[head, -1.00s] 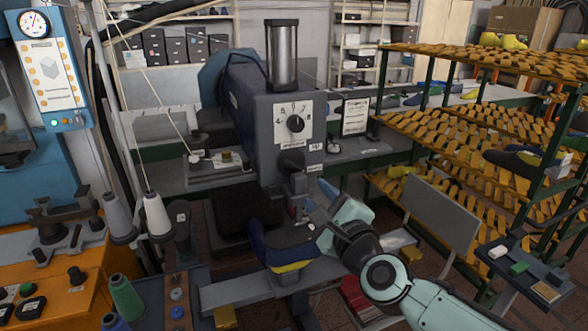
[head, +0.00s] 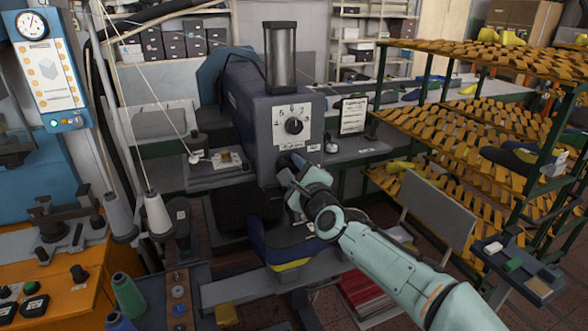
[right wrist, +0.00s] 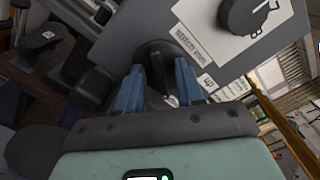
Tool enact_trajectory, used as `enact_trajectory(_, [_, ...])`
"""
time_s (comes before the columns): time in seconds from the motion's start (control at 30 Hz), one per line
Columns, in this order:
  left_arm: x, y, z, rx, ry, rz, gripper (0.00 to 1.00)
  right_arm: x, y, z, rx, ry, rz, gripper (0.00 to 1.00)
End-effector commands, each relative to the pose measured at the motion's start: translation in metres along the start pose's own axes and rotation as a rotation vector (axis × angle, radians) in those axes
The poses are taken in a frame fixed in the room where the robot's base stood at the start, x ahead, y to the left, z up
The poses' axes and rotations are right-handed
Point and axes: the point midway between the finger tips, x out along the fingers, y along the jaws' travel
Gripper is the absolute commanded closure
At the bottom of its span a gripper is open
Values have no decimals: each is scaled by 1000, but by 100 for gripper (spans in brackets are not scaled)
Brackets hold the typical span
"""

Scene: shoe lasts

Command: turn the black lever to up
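The black lever (right wrist: 156,60) is on the front of the grey machine (head: 252,110), below the white dial plate (head: 292,126). In the right wrist view its dark body shows between the two blue fingers of my right gripper (right wrist: 160,82). The fingers stand apart, one on each side of it; I cannot see clear contact. In the head view my right gripper (head: 292,172) is at the machine front and hides most of the lever. Small white labels (head: 314,147) sit beside it. My left gripper is not in view.
A grey panel (head: 437,212) is near my right arm. Thread cones (head: 157,220) stand at the left.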

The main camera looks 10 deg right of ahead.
Motion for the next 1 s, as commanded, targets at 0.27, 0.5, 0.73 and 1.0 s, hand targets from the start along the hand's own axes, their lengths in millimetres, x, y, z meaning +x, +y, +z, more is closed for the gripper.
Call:
enact_trajectory(0.27, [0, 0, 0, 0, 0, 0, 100, 0, 0, 0, 0, 0, 0, 100])
enact_trajectory(0.5, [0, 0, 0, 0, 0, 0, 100, 0, 0, 0, -12, 0, 0, 100])
enact_trajectory(0.73, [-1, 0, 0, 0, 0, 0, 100, 0, 0, 0, -99, 0, 0, 100])
enact_trajectory(1.0, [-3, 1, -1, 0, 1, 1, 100, 0, 1, 0, -317, 0, -1, 100])
